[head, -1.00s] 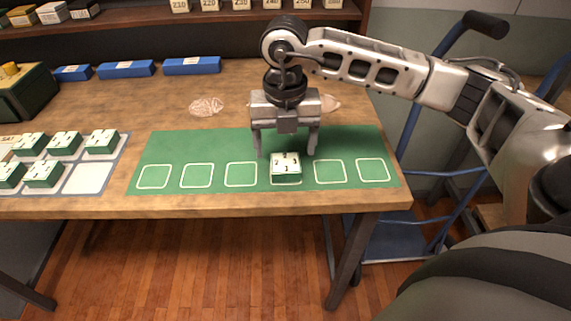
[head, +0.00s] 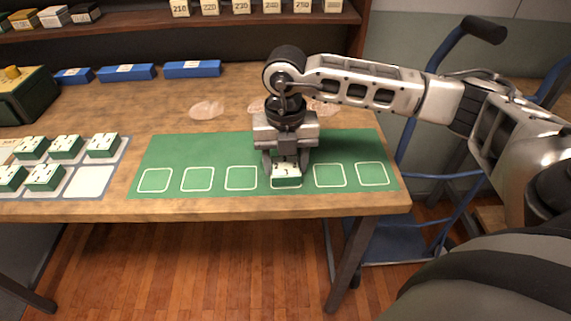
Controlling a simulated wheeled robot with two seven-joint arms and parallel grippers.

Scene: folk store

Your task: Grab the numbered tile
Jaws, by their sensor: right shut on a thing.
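The numbered tile (head: 286,173) is a small block with a white top bearing black numbers and a green lower part. It sits at the fourth outlined square from the left on the green mat (head: 205,150). My right gripper (head: 286,168) is lowered over the tile from behind and is shut on it, a finger on each side. The gripper hides the tile's back part. The tile appears to be at mat level; I cannot tell any gap beneath it. My left gripper is not in view.
A tray (head: 88,182) at the left holds several similar green and white tiles and one empty space. Blue blocks (head: 127,72) and a dark green box (head: 24,95) stand farther back. A blue hand truck (head: 440,130) stands right of the table. The other mat squares are empty.

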